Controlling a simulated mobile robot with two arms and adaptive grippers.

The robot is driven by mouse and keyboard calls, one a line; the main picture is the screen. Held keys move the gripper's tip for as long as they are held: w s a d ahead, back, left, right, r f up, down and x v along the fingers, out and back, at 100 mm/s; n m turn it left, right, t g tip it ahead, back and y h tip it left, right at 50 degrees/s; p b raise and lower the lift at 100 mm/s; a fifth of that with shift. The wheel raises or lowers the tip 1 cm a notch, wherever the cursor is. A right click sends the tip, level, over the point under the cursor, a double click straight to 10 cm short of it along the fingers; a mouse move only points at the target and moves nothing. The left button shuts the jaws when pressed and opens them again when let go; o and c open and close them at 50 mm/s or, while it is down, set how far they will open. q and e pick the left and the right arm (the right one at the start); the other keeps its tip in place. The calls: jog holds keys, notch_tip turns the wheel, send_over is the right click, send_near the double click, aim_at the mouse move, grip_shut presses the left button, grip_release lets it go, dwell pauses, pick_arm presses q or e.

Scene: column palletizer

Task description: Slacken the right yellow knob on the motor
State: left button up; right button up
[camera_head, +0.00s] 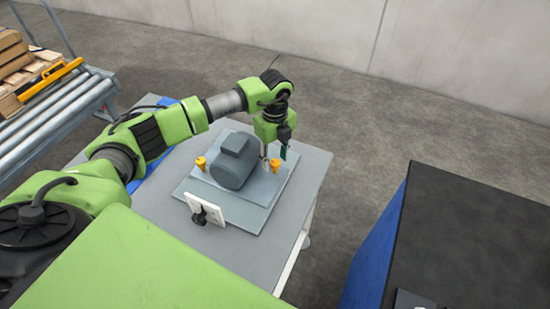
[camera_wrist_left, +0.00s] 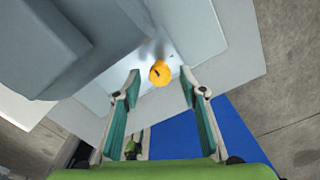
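The grey motor (camera_head: 232,163) sits on a flat plate (camera_head: 250,215) on the table. One yellow knob (camera_head: 201,163) stands on its left side and the right yellow knob (camera_head: 275,166) on its right side. My left gripper (camera_head: 274,154) points down just above the right knob. In the left wrist view the right knob (camera_wrist_left: 160,73) shows between and slightly beyond the open fingertips of my left gripper (camera_wrist_left: 160,83), with visible gaps on both sides. The motor (camera_wrist_left: 75,40) fills the upper left there. My right gripper is not in view.
A white plate with a black part (camera_head: 206,208) stands at the front of the table (camera_head: 315,165). A roller conveyor (camera_head: 60,115) with wooden pieces is at the left. A black-topped blue block (camera_head: 470,235) stands at the right, across a floor gap.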

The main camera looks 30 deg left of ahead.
aim_at(275, 163)
pick_arm(q)
notch_tip(275, 163, up, 11)
jog(key=shift+r, duration=0.2)
jog(key=shift+f, duration=0.1)
dwell(0.5)
